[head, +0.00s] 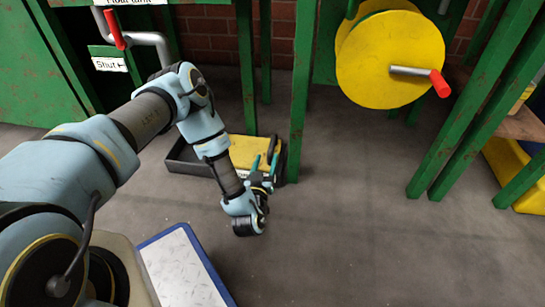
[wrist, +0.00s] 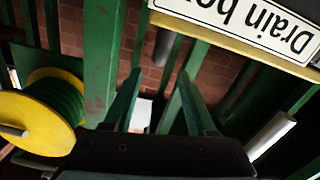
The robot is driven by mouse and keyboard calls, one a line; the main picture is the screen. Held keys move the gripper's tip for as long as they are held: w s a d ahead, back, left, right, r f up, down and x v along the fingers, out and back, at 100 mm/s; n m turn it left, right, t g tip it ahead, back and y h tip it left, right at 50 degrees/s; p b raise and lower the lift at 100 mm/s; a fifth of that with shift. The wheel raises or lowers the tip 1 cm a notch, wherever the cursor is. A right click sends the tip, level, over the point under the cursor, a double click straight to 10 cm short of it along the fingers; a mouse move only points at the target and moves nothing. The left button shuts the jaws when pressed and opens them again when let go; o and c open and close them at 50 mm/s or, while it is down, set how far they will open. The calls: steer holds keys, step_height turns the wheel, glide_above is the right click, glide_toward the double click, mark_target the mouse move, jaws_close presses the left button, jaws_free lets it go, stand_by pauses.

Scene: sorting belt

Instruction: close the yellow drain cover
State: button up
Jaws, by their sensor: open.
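The yellow drain cover (head: 243,147) shows as a flat yellow panel at the low black drain box (head: 186,160), behind my wrist in the head view. How far it stands open I cannot tell. My gripper (head: 265,155) is at its right side, close to the floor, with part of the cover hidden behind it. In the wrist view my gripper (wrist: 160,88) has its two green fingers apart with nothing between them. A yellow edge (wrist: 235,48) and an upside-down white "Drain bo…" label (wrist: 245,22) cross the top right there, beside the fingers. I cannot tell contact.
A green post (head: 301,90) stands just right of my gripper. A yellow hose reel (head: 385,60) with a red-tipped crank hangs further right. A red-handled valve (head: 115,30) is at the upper left. The floor (head: 350,220) in front is clear.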

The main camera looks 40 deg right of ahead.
mark_target(273, 143)
steer(key=shift+s+a+f, duration=0.1)
steer(key=shift+s+f, duration=0.25)
steer(key=shift+f, duration=0.25)
steer(key=b+x, duration=0.5)
steer(key=x, duration=0.4)
steer(key=shift+w, duration=0.1)
steer(key=shift+w+d+r, duration=0.15)
steer(key=shift+w+d, duration=0.3)
steer(key=shift+d, duration=0.15)
steer(key=shift+c, duration=0.3)
jaws_close()
